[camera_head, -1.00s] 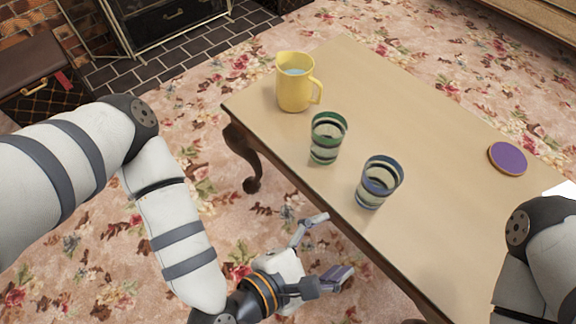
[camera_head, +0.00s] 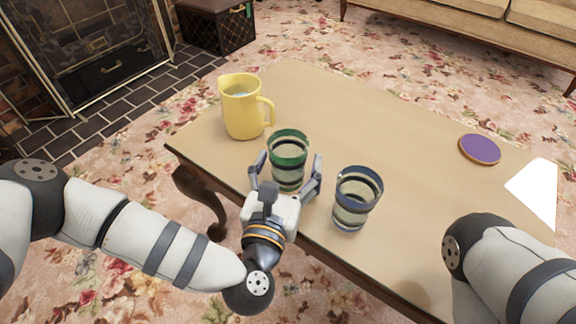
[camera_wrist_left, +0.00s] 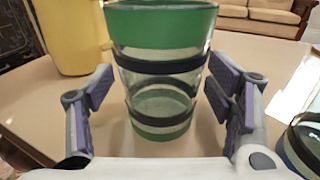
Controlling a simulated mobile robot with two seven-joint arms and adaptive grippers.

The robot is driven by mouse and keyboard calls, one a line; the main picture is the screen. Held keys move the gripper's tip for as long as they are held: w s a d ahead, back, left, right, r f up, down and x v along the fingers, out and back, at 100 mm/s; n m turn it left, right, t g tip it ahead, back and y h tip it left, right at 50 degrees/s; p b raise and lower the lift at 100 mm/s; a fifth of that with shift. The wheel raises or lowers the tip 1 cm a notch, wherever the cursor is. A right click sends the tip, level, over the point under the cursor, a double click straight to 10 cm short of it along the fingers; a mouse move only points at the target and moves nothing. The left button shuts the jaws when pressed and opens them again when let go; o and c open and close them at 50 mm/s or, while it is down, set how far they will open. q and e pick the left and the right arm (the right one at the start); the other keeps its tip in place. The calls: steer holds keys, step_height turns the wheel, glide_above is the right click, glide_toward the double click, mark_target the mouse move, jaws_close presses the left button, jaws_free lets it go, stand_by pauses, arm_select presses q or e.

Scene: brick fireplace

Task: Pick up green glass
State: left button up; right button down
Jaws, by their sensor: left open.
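The green glass (camera_head: 289,150) stands upright on the wooden table, a clear tumbler with green and dark bands. My left gripper (camera_head: 288,172) is open, with one finger on each side of the glass. In the left wrist view the glass (camera_wrist_left: 162,75) stands between the open fingers (camera_wrist_left: 160,105), with a visible gap on the left; on the right the pads look close to it, and I cannot tell whether they touch. My right forearm (camera_head: 510,265) shows at the lower right, but its gripper is out of view.
A blue-banded glass (camera_head: 355,197) stands just right of my left gripper. A yellow jug (camera_head: 241,108) stands behind and left of the green glass. A purple coaster (camera_head: 480,149) and a white sheet (camera_head: 536,192) lie on the right. The table's (camera_head: 390,125) middle is clear.

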arm_select(q)
steer(key=c, duration=1.4)
